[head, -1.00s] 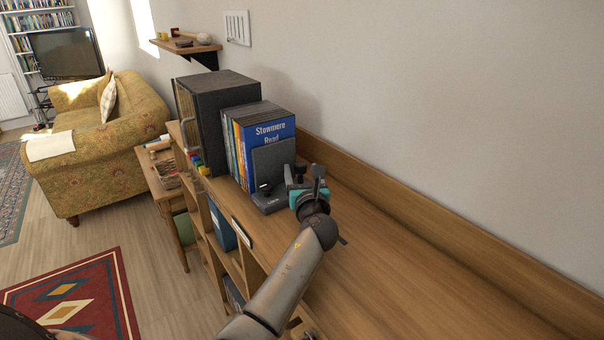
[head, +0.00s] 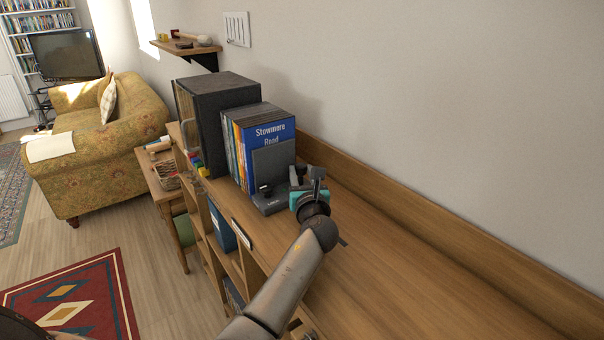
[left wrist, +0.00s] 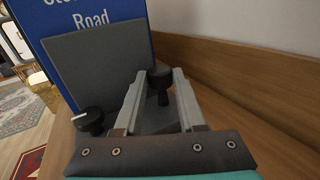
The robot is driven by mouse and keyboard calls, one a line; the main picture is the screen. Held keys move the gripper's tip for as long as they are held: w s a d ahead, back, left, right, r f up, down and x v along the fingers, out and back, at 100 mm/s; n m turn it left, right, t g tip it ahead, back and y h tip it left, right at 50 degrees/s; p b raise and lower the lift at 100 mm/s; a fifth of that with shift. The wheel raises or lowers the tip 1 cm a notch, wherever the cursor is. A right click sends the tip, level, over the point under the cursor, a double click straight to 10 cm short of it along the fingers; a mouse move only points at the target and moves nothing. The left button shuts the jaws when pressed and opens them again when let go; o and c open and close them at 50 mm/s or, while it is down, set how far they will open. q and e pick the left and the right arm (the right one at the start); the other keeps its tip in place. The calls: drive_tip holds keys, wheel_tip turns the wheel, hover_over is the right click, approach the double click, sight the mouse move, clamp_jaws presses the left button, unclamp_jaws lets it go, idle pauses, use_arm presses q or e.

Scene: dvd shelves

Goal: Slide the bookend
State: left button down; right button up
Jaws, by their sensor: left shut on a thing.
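The dark grey bookend (head: 272,168) stands upright on the wooden shelf top, against the right end of a row of books (head: 262,133). It also shows in the left wrist view (left wrist: 95,65), in front of a blue book (left wrist: 95,24). A black knob with a pale mark (left wrist: 88,121) is at the left of its base. My left gripper (head: 307,178) is at the bookend's right side, shut on a black knob (left wrist: 160,77) between its fingertips (left wrist: 159,80). How this knob joins the bookend is hidden. My right gripper is not in view.
A large dark box (head: 220,95) stands left of the books. The shelf top (head: 400,270) is clear to the right of my left gripper. A raised wooden back edge (head: 430,220) runs along the wall.

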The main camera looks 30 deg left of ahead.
use_arm(q)
drive_tip(key=shift+f, duration=0.1)
idle(0.7)
drive_tip(key=shift+s+d+p, duration=0.15)
drive_tip(key=shift+d+p, duration=0.15)
drive_tip(key=shift+d, duration=0.15)
drive_tip(key=s+d+p, duration=0.1)
drive_tip(key=d, duration=0.1)
drive_tip(key=s+d+p, duration=0.1)
drive_tip(key=d, duration=0.2)
drive_tip(key=s+d+p, duration=0.1)
drive_tip(key=d, duration=0.2)
drive_tip(key=shift+s+d+p, duration=0.2)
drive_tip(key=shift+s+p, duration=0.1)
drive_tip(key=shift+p, duration=0.1)
drive_tip(key=shift+s+d, duration=0.15)
drive_tip(key=shift+d, duration=0.25)
drive_tip(key=c, duration=0.5)
unclamp_jaws()
